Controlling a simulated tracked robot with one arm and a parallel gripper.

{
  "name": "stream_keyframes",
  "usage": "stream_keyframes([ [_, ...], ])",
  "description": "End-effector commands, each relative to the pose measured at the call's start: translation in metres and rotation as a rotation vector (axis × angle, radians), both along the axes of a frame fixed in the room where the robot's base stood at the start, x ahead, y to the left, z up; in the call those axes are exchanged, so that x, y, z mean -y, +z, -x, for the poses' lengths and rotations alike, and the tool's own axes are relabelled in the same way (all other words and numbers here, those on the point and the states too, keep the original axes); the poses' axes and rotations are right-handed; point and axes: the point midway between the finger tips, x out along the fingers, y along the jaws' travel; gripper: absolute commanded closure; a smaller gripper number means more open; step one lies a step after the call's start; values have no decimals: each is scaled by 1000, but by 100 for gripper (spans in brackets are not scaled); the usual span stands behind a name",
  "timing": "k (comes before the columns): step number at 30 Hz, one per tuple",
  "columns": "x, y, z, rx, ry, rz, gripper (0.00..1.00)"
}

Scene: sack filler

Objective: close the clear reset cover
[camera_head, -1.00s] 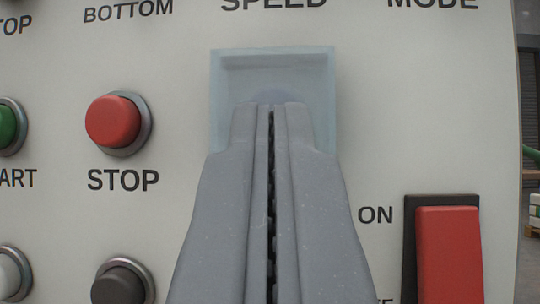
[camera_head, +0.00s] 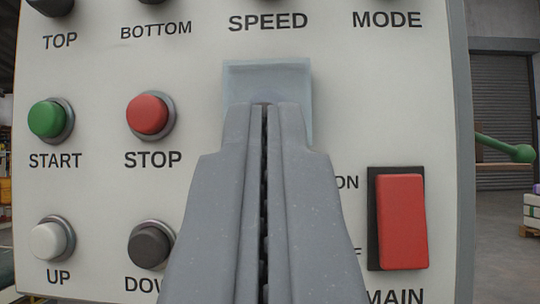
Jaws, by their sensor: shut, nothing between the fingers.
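The clear reset cover (camera_head: 296,77) is a pale, see-through box on the light panel below the SPEED label. My gripper (camera_head: 264,105) is shut and empty. Its fingertips overlap the lower middle of the cover in the picture and hide that part. I cannot tell whether they touch it.
The panel (camera_head: 195,195) carries a green START button (camera_head: 46,119), a red STOP button (camera_head: 147,115), a white UP button (camera_head: 48,242) and a dark button (camera_head: 150,247). A red MAIN switch (camera_head: 402,222) is right of my gripper. A green-knobbed lever (camera_head: 522,153) shows beyond the panel's right edge.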

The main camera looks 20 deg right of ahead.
Motion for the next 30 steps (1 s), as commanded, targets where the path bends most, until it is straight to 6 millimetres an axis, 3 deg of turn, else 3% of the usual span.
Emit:
stream_keyframes([
  [9,-11,-37,34,-8,-2,0,100],
  [18,-17,-58,54,-4,-3,2,100],
  [25,-17,-51,51,-12,5,-18,100],
  [30,-16,-22,33,-73,50,-104,100],
])
